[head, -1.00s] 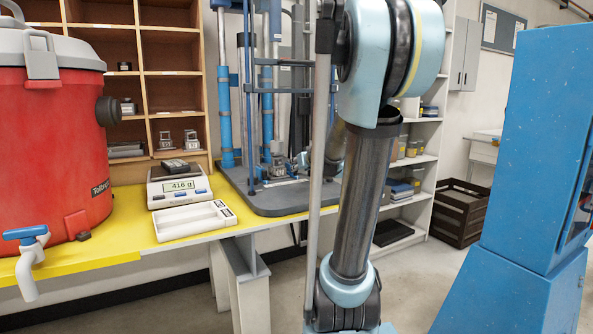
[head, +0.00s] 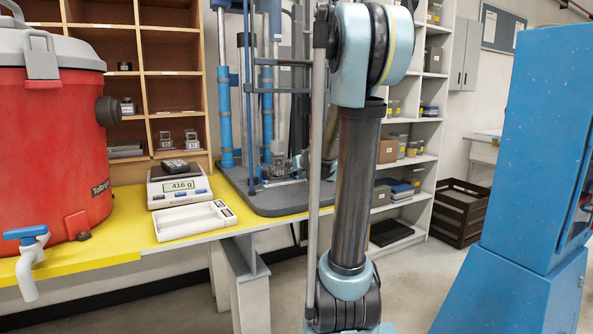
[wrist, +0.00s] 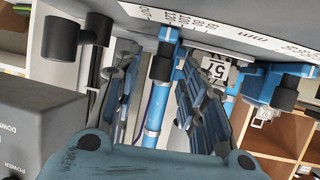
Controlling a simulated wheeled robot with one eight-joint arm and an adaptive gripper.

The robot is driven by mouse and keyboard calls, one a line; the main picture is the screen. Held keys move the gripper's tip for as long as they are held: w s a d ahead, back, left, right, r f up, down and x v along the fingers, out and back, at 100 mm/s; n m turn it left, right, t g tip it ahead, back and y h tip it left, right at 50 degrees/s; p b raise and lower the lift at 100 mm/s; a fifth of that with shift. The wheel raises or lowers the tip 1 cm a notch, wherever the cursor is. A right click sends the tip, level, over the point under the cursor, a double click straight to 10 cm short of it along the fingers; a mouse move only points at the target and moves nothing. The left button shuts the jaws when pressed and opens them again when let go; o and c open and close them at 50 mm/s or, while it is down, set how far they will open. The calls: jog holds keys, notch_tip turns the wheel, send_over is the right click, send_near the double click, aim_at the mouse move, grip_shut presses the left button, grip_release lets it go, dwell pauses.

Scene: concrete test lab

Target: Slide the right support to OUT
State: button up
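In the wrist view the picture looks turned over. My gripper (wrist: 160,98) shows as two dark blue-grey fingers, spread apart with nothing gripped between them. Beyond the gap is a blue column (wrist: 152,118). A grey beam with a white scale strip (wrist: 230,27) runs along the top. A dark roller-like support (wrist: 80,38) hangs from it to the left of the fingers, close to the left one but seemingly apart. A blue support with a dark end (wrist: 284,92) is at the right. In the head view the blue test frame (head: 266,90) stands behind my arm, which hides the supports.
A grey control box (wrist: 45,125) with POWER lettering is close at the left of the wrist view. In the head view, a yellow bench (head: 130,215) carries a red cooler (head: 50,140), a scale (head: 178,188) and a white tray (head: 190,222). A blue cabinet (head: 515,150) stands at right.

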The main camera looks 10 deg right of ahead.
jog(key=shift+c, duration=0.4)
grip_shut()
jog(key=shift+w+d, duration=0.3)
jog(key=shift+d, duration=0.6)
jog(key=shift+o, duration=0.4)
grip_release()
jog(key=shift+v, duration=5.9)
jog(key=shift+f, duration=0.15)
